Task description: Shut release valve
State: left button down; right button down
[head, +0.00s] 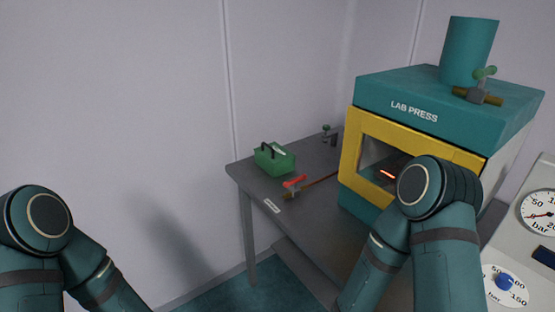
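A valve with a red lever (294,181) and a brass body (289,194) sits on the grey table, left of the lab press. A thin brownish pipe (320,181) runs from it toward the press. I cannot tell from the picture which one is the release valve, nor read the label by the red lever. Both my arms show at the bottom, but neither gripper is in view. My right arm covers part of the press front.
The teal lab press (440,98) has a yellow-framed window (352,150). A green box (274,160) with a black handle and a small fitting (327,134) stand on the table (245,171). A gauge panel (520,252) is at right. Floor left of the table is clear.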

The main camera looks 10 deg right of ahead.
aim_at(294, 182)
jog(key=i+j+u, duration=0.1)
jog(key=i, duration=0.35)
jog(key=i+j, duration=0.3)
jog(key=i, duration=0.15)
jog(key=u, duration=0.05)
